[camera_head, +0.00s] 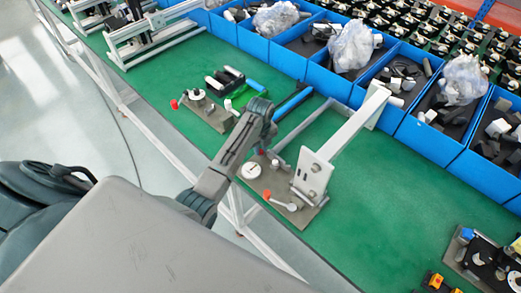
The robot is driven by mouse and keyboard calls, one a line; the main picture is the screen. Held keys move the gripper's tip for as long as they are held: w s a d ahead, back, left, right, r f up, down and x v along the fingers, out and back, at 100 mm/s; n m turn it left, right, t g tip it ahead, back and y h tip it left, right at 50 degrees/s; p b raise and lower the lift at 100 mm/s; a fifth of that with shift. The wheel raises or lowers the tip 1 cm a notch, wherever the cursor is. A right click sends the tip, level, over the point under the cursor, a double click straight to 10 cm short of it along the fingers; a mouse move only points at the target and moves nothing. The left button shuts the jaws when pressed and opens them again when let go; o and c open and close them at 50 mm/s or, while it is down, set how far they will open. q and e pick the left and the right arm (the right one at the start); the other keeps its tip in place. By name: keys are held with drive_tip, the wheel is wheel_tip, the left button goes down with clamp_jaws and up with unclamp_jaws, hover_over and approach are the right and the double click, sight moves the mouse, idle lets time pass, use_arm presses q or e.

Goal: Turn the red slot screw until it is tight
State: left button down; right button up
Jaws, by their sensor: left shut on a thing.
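My left arm reaches in over the green bench, and its gripper (268,146) points down above the near fixture plate (255,186). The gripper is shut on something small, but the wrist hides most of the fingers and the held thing. The plate also carries a white round dial (251,171), a red-orange knob (267,194) and a white knob (292,207). My right gripper is not in view.
A white metal frame (345,132) stands close to the right of the gripper. A similar fixture (207,112) sits farther left. Blue bins (425,138) with parts and plastic bags line the back.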

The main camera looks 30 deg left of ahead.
use_arm(q)
drive_tip(key=c, duration=1.4)
unclamp_jaws()
drive_tip(key=shift+c, duration=0.2)
drive_tip(key=n, duration=0.5)
drive_tip(key=shift+n, duration=0.3)
drive_tip(key=n, duration=0.4)
drive_tip(key=shift+n, duration=0.4)
drive_tip(key=n, duration=1)
drive_tip(key=shift+c, duration=0.2)
